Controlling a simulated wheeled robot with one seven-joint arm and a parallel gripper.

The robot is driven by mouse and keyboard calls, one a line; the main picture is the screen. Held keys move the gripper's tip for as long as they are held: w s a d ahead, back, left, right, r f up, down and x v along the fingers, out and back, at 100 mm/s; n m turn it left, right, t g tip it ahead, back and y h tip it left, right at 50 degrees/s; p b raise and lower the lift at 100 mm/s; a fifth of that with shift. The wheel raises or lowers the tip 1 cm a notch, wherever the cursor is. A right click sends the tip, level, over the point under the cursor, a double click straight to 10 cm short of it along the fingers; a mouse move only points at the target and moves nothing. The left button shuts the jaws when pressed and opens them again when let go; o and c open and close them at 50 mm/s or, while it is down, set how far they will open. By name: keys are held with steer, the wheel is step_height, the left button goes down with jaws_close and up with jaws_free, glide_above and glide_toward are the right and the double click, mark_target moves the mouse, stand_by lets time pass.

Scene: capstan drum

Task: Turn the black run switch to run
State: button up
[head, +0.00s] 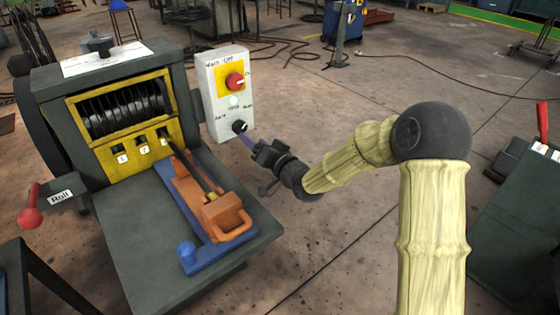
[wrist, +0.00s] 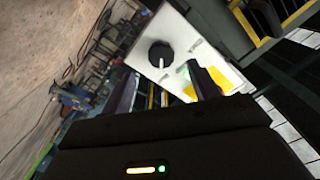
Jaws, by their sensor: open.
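The black run switch (head: 239,127) is a round knob low on the white control box (head: 218,88). In the wrist view, the black switch (wrist: 161,54) shows a white pointer mark toward the bottom of the picture. Small lettering beside it is too blurred to read surely. My gripper (head: 247,141) is just below and right of the switch in the head view, its fingers pointing at the box. In the wrist view, my gripper (wrist: 162,74) is open, with one finger on each side and the switch between and beyond the tips. The fingers appear apart from it.
A red knob on a yellow plate (head: 235,80) and a pale lamp (head: 234,101) are above the switch. The grey drum machine (head: 110,85) stands left, with an orange-handled slide on a blue base (head: 207,266). A red-balled lever (head: 30,219) is far left.

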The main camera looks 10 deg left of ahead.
steer(key=v, duration=1)
steer(key=shift+d, duration=0.15)
